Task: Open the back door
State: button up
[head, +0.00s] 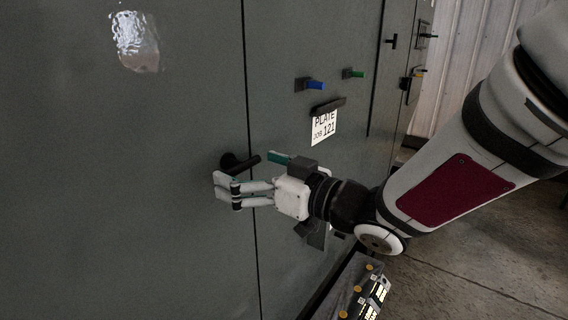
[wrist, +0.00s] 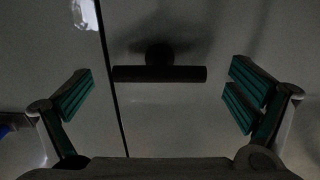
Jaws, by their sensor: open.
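The door is a large grey-green metal panel (head: 150,220) filling the left of the head view, with a vertical seam at its right edge. A black T-shaped handle (head: 245,163) stands out from it near that seam. My gripper (head: 238,176) is at the handle in the head view, fingers pointing left toward the panel. In the wrist view the handle's dark bar (wrist: 160,74) lies horizontal, between and beyond the two green-padded fingers (wrist: 160,98). The fingers are wide apart, and neither visibly touches the bar. Exact depth to the handle is hard to tell.
More black handles (head: 391,41) sit farther right. A box with yellow knobs (head: 372,292) is below my arm. Concrete floor (head: 470,270) lies open at right.

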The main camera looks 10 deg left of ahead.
jog(key=shift+x, duration=0.8)
jog(key=shift+c, duration=0.2)
jog(key=c, duration=1.1)
jog(key=shift+o, duration=0.2)
jog(key=shift+m, duration=0.3)
jog(key=m, duration=0.3)
jog(key=shift+p, duration=0.4)
jog(key=m+p, duration=0.1)
jog(key=m, duration=0.4)
jog(key=shift+p, duration=0.35)
